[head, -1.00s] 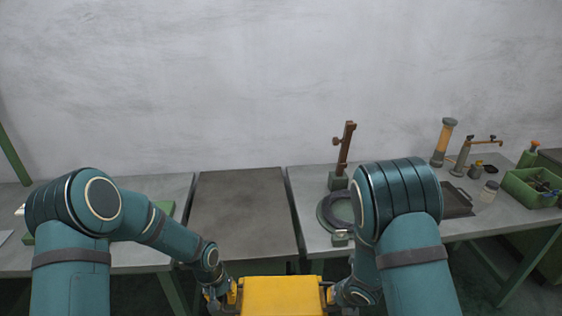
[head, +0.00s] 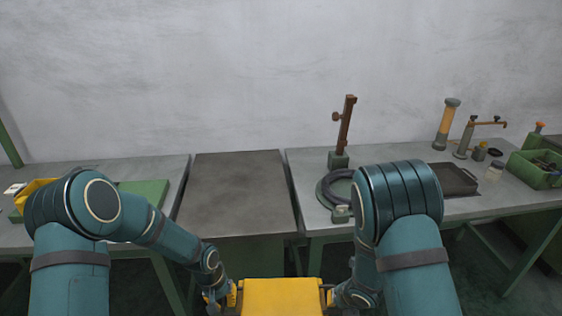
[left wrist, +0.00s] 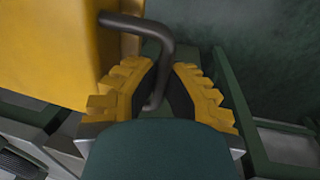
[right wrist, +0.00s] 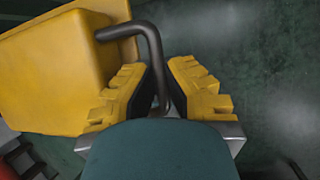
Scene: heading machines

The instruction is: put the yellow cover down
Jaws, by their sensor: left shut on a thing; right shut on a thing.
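The yellow cover (head: 282,296) is at the bottom middle of the head view, held between my two arms in front of the tables; its lower part is cut off by the frame. My left gripper (left wrist: 163,90) is shut on a dark bent handle (left wrist: 150,28) at the cover's side. My right gripper (right wrist: 163,88) is shut on a similar handle (right wrist: 150,35) on the other side. The cover's yellow wall also shows in the left wrist view (left wrist: 55,50) and the right wrist view (right wrist: 60,75). In the head view my left gripper (head: 222,297) is beside the cover's left edge.
A bare dark-topped table (head: 238,190) stands ahead in the middle. The right table (head: 310,190) holds a stand (head: 343,130) with a dark ring, a black tray (head: 455,180) and a green bin (head: 537,165). A green mat (head: 143,192) and yellow object (head: 32,188) are on the left table.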

